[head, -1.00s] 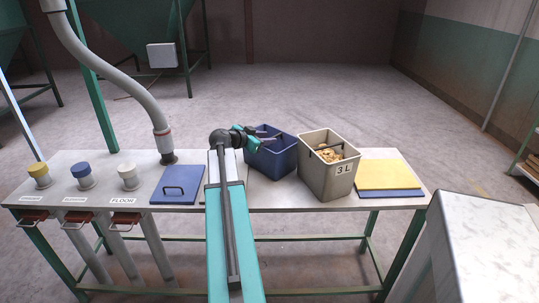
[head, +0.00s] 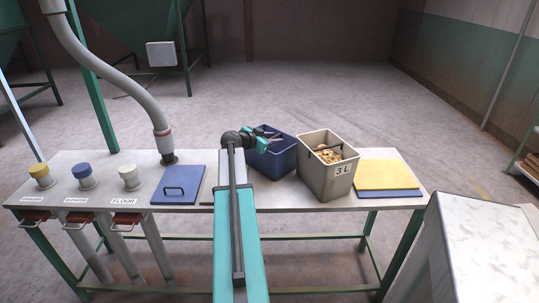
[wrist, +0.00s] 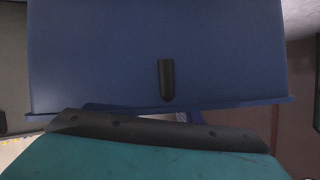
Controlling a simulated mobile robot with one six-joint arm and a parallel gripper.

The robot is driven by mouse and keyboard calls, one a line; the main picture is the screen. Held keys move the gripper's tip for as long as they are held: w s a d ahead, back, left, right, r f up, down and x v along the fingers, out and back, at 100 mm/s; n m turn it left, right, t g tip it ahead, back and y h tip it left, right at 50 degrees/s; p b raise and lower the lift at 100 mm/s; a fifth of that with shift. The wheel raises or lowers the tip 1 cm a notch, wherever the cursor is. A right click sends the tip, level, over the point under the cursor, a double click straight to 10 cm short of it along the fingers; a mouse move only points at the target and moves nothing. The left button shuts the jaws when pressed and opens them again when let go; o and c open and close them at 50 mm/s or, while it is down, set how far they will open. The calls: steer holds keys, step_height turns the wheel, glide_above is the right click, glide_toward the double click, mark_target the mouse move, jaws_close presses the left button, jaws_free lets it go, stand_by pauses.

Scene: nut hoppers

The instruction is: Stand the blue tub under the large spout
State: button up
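The blue tub (head: 271,163) stands on the table right of centre, its top open. My gripper (head: 270,133) is over the tub's back rim and upper opening. In the wrist view, the tub's blue surface (wrist: 90,60) fills most of the picture, with a dark rounded bar (wrist: 167,80) in front of it. I cannot tell whether the fingers are closed on anything. A large grey hose ends in a spout (head: 163,142) above the left part of the table. Three smaller capped ports stand left of it.
A grey tub (head: 312,174) marked 3 L, holding nuts, stands right of the blue tub. A blue lid (head: 178,197) lies on the table below the spout. Yellow (head: 385,173) and blue flat lids are stacked at the right end. A pale block (head: 480,235) stands at front right.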

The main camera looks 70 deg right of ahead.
steer(key=shift+c, duration=0.4)
jaws_close()
steer(key=shift+r, duration=0.1)
step_height(320, 180, up, 28)
steer(key=b, duration=0.2)
steer(key=shift+b, duration=0.3)
stand_by(0.8)
stand_by(0.4)
